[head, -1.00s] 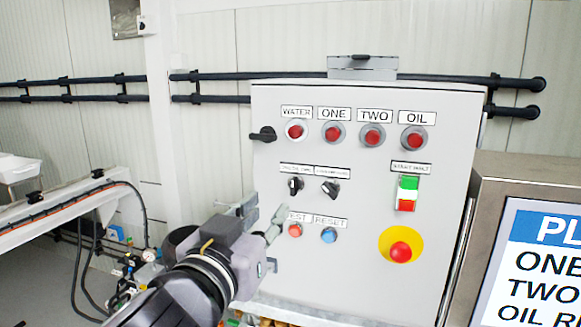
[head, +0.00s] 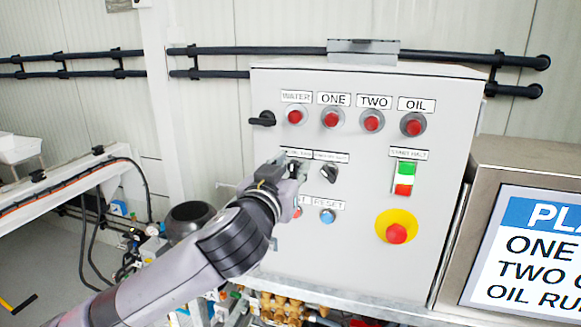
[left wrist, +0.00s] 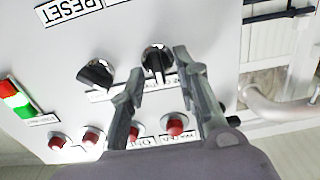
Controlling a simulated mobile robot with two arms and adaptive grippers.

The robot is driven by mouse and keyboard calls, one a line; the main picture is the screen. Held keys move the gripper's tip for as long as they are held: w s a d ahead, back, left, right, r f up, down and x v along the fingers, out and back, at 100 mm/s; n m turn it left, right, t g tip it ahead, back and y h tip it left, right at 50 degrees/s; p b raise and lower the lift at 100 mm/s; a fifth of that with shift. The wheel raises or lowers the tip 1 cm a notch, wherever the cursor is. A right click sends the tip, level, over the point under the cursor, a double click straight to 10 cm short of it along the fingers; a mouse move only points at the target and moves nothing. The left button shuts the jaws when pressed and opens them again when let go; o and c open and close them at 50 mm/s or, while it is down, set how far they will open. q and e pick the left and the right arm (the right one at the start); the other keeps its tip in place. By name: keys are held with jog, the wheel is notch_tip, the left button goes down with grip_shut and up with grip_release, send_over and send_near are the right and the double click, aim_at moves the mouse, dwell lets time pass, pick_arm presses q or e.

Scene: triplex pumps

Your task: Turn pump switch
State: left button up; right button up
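The grey control panel (head: 360,240) carries two black rotary switches in its middle row. The left switch is mostly hidden behind my left gripper (head: 287,168) in the head view. In the left wrist view, which shows the panel upside down, this black switch (left wrist: 157,62) sits between and just beyond the open fingertips. I cannot tell if either finger touches it. The other rotary switch (head: 330,174) is free, just right of the gripper; it also shows in the left wrist view (left wrist: 97,73). My right gripper is not in view.
Red lamps (head: 333,118) line the panel top. A green and red start/halt switch (head: 405,178) and an emergency stop (head: 397,233) are at right. A blue reset button (head: 327,216) lies below the switches. A screen (head: 535,250) stands at far right.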

pick_arm(q)
jog(key=shift+c, duration=0.4)
grip_shut()
jog(key=shift+f+n+b, duration=0.1)
jog(key=shift+n+b, duration=0.2)
jog(key=shift+n, duration=0.3)
jog(key=shift+n+b, duration=0.6)
jog(key=shift+n, duration=0.5)
jog(key=shift+a+n, duration=0.15)
jog(key=shift+n, duration=1.2)
jog(key=shift+a+n, duration=0.15)
jog(key=shift+n, duration=1.2)
jog(key=shift+w, duration=0.1)
